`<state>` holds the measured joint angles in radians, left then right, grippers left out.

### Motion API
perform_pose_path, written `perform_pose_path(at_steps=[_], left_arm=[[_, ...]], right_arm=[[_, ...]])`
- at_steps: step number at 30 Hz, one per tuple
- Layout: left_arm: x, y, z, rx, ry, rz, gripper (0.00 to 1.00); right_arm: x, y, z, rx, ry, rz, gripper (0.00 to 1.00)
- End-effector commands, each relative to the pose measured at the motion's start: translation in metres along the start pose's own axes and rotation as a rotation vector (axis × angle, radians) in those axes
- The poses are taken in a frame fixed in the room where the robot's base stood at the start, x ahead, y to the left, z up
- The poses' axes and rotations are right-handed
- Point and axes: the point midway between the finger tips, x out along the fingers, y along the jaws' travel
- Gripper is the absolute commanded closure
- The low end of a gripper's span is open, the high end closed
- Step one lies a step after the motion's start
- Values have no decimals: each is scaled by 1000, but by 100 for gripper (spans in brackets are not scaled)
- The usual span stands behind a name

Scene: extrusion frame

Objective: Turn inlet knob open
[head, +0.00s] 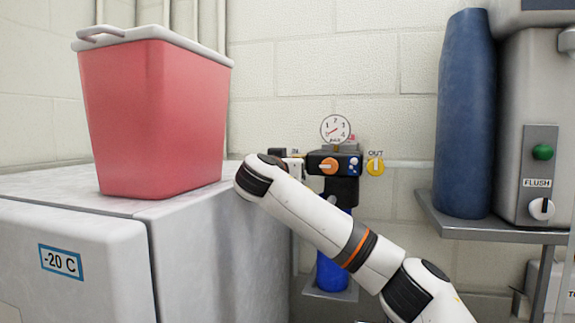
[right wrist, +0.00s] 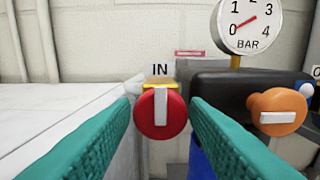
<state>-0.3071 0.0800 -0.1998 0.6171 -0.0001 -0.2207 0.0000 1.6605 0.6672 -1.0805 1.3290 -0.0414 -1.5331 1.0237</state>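The inlet knob (right wrist: 161,113) is a red disc with a white bar standing upright, under the IN label (right wrist: 159,70). My right gripper (right wrist: 162,104) is open, its two teal fingers on either side of the knob. A small gap shows between each finger and the knob; I cannot tell the depth between them. In the head view my right arm reaches in from the lower right and the knob is hidden. My left gripper is not in view.
An orange knob (right wrist: 277,112) sits just right of the right finger, below the pressure gauge (right wrist: 249,22), whose needle is near 0. A yellow OUT knob (head: 375,166) is further right. A -20 C freezer (head: 75,260) bearing a red cooler (head: 155,120) stands left.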

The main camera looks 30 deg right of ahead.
Motion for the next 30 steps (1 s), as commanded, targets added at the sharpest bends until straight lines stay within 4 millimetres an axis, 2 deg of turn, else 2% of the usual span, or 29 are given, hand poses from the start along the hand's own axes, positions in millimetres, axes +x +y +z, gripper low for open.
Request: perform_pose_path(at_steps=[1, 5, 11, 17, 24, 30], left_arm=[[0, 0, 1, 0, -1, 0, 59], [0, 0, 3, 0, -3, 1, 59], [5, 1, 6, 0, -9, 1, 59], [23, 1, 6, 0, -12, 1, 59], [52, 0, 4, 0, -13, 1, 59], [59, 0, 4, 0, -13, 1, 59]], right_arm=[[0, 0, 0, 0, 0, 0, 67], [0, 0, 0, 0, 0, 1, 87], [0, 1, -2, -10, 0, 1, 87], [-1, 2, -5, -71, 1, 3, 87], [-1, 3, -6, -232, 1, 5, 87], [-1, 3, -1, -422, -1, 4, 87]])
